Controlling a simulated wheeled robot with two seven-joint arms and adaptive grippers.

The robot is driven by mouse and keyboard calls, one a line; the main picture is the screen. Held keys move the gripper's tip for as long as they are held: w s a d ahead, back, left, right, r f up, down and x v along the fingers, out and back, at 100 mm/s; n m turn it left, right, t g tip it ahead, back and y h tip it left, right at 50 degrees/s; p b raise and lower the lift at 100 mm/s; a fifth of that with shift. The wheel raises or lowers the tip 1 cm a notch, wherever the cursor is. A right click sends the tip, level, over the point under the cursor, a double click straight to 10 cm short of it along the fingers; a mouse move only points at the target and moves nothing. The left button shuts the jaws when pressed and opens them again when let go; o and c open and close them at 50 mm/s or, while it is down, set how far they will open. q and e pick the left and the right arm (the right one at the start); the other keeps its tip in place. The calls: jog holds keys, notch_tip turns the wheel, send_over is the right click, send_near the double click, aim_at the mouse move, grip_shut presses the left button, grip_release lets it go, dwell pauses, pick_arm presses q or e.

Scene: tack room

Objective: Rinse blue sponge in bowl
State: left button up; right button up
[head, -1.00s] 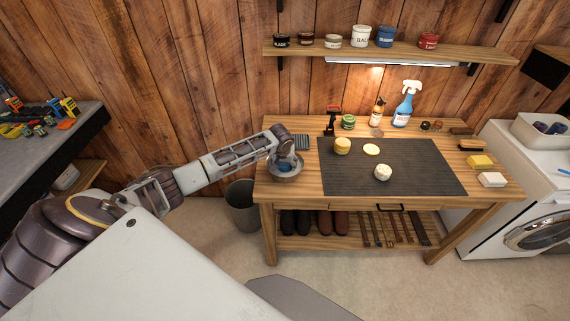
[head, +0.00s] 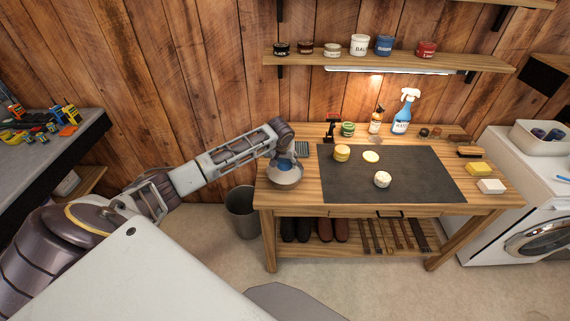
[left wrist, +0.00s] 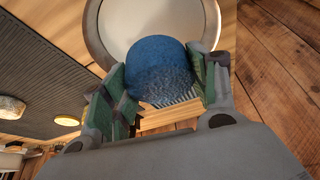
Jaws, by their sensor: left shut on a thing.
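The blue sponge (left wrist: 160,65) is round and sits between the fingers of my left gripper (left wrist: 160,95), which is shut on it. In the head view my left gripper (head: 286,157) points down over the grey bowl (head: 285,179) at the left end of the wooden workbench. A bit of blue sponge (head: 287,164) shows just above the bowl's opening. The wrist view shows the pale inside and rim of the bowl (left wrist: 92,30) beyond the sponge. I cannot tell whether the sponge touches the bowl. My right gripper is not in view.
A dark mat (head: 405,182) with yellow and white round pieces covers the middle of the workbench (head: 300,196). A ribbed grey item (head: 302,150) lies close behind the bowl. Spray bottles (head: 405,112) stand at the back. A bin (head: 243,215) stands left of the bench.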

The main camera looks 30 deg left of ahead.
pick_arm(q)
jog(key=shift+r, duration=3.4)
